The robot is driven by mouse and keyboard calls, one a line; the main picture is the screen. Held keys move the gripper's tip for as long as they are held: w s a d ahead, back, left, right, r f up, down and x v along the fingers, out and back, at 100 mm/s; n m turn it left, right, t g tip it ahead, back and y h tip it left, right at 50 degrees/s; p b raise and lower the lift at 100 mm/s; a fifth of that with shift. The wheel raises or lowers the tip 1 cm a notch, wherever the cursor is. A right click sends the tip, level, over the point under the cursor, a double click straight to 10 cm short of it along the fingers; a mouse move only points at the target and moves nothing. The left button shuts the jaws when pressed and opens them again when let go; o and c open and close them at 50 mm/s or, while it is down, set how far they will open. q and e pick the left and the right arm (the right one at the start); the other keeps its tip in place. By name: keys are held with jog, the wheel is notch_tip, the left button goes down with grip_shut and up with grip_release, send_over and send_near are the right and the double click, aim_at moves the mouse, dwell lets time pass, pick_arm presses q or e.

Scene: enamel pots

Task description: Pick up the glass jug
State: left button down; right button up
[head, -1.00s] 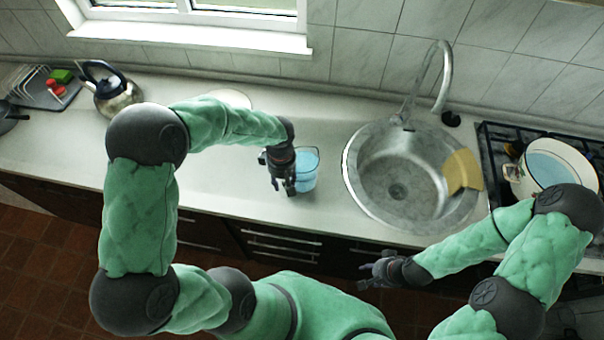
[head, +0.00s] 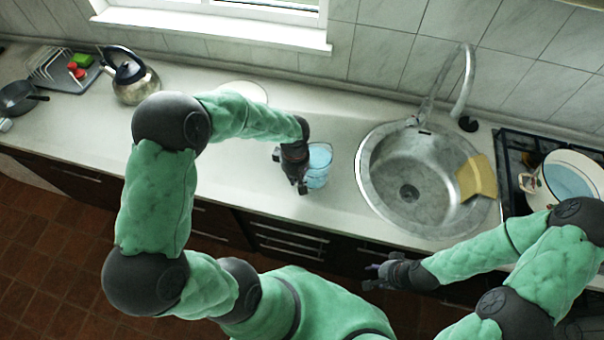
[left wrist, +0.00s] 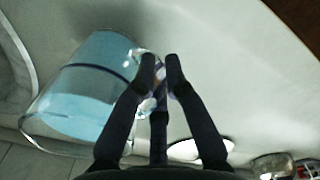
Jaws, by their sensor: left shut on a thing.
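The glass jug (head: 319,166) holds blue liquid and is close to the left rim of the sink in the head view. It looks upright there. In the left wrist view the jug (left wrist: 88,85) fills the left side. My left gripper (head: 302,186) is at the jug's left side, and its fingers (left wrist: 161,72) are shut on the jug's handle. I cannot tell whether the jug's base touches the counter. My right gripper (head: 370,278) is low, in front of the counter's edge, away from the jug; its finger opening is unclear.
The round metal sink (head: 385,215) with a tap is to the right of the jug. A pot (head: 578,163) stands on the stove at the far right. A kettle (head: 135,87) and a white plate (head: 243,91) are to the left. The counter (head: 235,180) left of the jug is clear.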

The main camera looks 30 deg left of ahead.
pick_arm(q)
jog(key=shift+w+r, duration=0.1)
jog(key=shift+r, duration=0.15)
jog(key=shift+r, duration=1.55)
jog(key=s+d+r+p, duration=0.1)
jog(key=s+d+r, duration=0.6)
jog(key=d+r, duration=0.2)
jog(key=shift+d+r, duration=0.25)
jog(key=shift+d, duration=1.3)
